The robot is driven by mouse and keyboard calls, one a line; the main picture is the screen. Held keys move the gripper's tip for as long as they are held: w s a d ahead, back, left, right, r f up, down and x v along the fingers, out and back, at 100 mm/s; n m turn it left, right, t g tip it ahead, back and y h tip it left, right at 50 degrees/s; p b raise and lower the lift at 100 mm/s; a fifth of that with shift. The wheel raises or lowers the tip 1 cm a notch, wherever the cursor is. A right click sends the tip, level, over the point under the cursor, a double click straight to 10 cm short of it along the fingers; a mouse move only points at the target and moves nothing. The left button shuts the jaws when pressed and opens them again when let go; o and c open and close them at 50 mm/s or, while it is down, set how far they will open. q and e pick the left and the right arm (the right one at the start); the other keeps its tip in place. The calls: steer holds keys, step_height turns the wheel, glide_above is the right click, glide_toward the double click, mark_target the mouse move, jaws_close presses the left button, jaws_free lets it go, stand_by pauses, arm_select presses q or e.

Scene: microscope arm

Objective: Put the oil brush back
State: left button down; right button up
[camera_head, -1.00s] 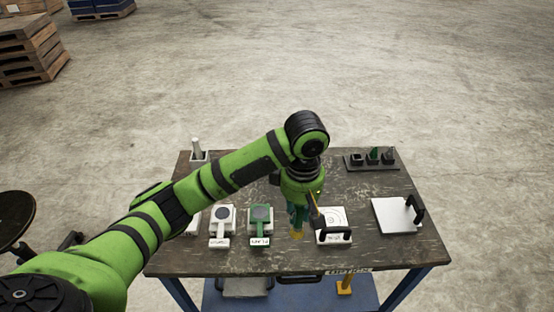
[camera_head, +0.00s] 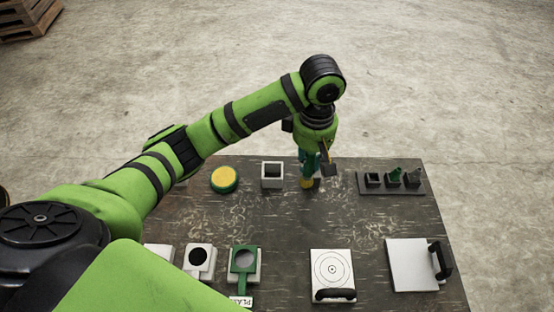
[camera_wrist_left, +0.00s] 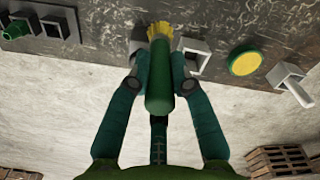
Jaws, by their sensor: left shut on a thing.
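The oil brush has a green handle (camera_wrist_left: 160,88) and yellow bristles (camera_wrist_left: 160,32). In the head view the bristles (camera_head: 306,183) show below my left gripper (camera_head: 312,168), pointing down near the table's far edge. My left gripper, also in the left wrist view (camera_wrist_left: 160,75), is shut on the handle, one finger on each side. An open grey square holder (camera_head: 272,174) stands just left of the brush in the head view. It looks empty and shows beside the right finger in the wrist view (camera_wrist_left: 194,55). My right gripper is not in view.
A yellow disc with a green rim (camera_head: 223,180) lies left of the holder. A dark rack (camera_head: 390,182) with small pieces stands at the right. Nearer are a white target plate (camera_head: 332,270), a handled white plate (camera_head: 412,264) and the green-and-white piece (camera_head: 244,264). The table middle is clear.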

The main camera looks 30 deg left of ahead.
arm_select(q)
steer(key=w+a+f+p, duration=0.1)
steer(key=a+f, duration=0.2)
steer(key=w+a+f+p, duration=0.1)
steer(key=a+f, duration=0.3)
steer(key=w+a+f+p, duration=0.1)
steer(key=a+f, duration=0.2)
steer(key=a, duration=0.1)
steer(key=shift+f, duration=0.4)
steer(key=shift+s, duration=0.1)
steer(key=c, duration=1.1)
jaws_free()
arm_select(e)
steer(key=shift+g, duration=0.3)
steer(key=s+r, duration=0.3)
steer(key=shift+s+d, duration=0.3)
steer(key=shift+s, duration=0.1)
